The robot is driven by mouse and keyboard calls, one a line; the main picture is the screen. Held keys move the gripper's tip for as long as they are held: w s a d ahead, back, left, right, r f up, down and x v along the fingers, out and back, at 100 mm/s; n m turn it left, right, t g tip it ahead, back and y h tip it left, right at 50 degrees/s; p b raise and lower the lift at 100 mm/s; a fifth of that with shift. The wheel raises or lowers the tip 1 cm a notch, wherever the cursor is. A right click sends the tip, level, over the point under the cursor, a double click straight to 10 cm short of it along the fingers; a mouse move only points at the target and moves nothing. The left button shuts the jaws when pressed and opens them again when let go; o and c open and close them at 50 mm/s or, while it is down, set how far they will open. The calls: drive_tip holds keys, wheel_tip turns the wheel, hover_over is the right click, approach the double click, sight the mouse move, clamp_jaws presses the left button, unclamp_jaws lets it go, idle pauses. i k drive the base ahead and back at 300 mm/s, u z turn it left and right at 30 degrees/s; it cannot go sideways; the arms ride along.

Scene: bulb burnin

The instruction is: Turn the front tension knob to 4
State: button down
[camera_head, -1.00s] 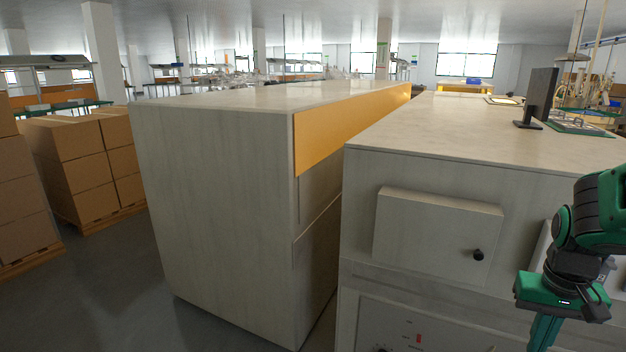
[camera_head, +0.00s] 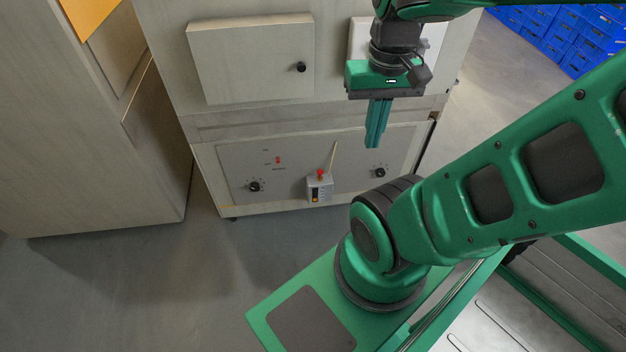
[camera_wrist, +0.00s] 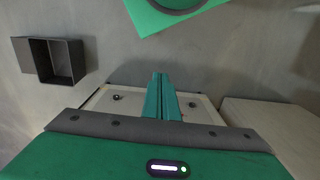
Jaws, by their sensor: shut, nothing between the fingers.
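The lower panel (camera_head: 310,160) of the pale cabinet carries two black dial knobs. The left knob (camera_head: 254,186) has scale marks around it, and the right knob (camera_head: 380,172) sits near the panel's right end. Their labels and pointer settings are too small to read, so I cannot tell which is the front tension knob. My gripper (camera_head: 373,145) is shut and empty, its green fingers pointing down above the right knob in the picture, apart from it. In the wrist view the shut fingers (camera_wrist: 161,80) cover part of the panel, with a dark knob (camera_wrist: 116,97) beside them.
A red switch (camera_head: 278,160) is on the panel. A grey box with a red button (camera_head: 319,187) stands between the knobs. A raised door with a black pull (camera_head: 300,67) is above. Another cabinet stands left. An open dark bin (camera_wrist: 60,60) is on the floor.

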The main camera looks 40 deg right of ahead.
sight(381, 172)
drive_tip(key=z, duration=0.95)
drive_tip(key=k, duration=0.4)
drive_tip(key=z, duration=0.45)
